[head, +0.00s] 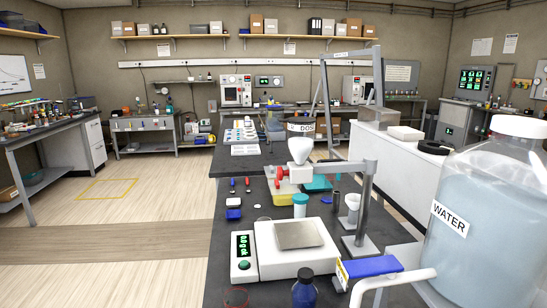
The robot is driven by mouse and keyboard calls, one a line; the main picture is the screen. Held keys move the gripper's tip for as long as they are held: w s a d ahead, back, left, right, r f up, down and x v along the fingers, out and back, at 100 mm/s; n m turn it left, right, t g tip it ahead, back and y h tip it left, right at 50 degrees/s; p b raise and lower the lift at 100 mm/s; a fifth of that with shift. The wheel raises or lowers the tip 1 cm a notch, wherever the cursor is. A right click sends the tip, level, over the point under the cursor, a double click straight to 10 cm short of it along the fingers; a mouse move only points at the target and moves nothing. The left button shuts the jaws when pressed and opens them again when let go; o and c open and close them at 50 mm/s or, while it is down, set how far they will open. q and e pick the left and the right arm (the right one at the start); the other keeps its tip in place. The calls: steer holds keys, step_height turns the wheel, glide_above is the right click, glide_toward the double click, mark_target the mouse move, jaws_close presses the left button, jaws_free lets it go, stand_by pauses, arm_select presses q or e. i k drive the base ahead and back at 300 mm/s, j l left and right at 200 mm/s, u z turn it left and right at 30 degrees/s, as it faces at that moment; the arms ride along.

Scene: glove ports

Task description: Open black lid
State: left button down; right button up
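A small dark blue bottle (304,294) with a black cap (305,273) stands at the front edge of the dark bench, in front of the scale. The cap sits on the bottle's neck, and the bottle's lower part is cut off by the picture edge. A flat round black object (433,147) lies on the white cabinet at the right; I cannot tell whether it is a lid. Neither of my grippers shows in the head view.
A white scale (262,262) with a steel plate stands behind the bottle. A stand (362,215) holds a white funnel (300,148) above the bench. A large WATER jug (490,215) and a blue block (372,266) are at the right. The floor at left is clear.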

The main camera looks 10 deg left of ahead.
mark_target(297, 120)
steer(key=k+j+u, duration=0.1)
steer(key=j+u, duration=0.75)
steer(key=u, duration=0.15)
steer(key=i+j+z, duration=0.7)
steer(key=i+z, duration=0.2)
steer(key=z, duration=0.15)
steer(key=i+j+z, duration=0.2)
steer(key=z, duration=0.2)
steer(key=i+j+z, duration=0.25)
steer(key=z, duration=0.2)
steer(key=i+j+z, duration=0.25)
steer(key=j+z, duration=0.2)
steer(key=i+j+z, duration=0.1)
steer(key=j+z, duration=0.3)
steer(key=l, duration=0.1)
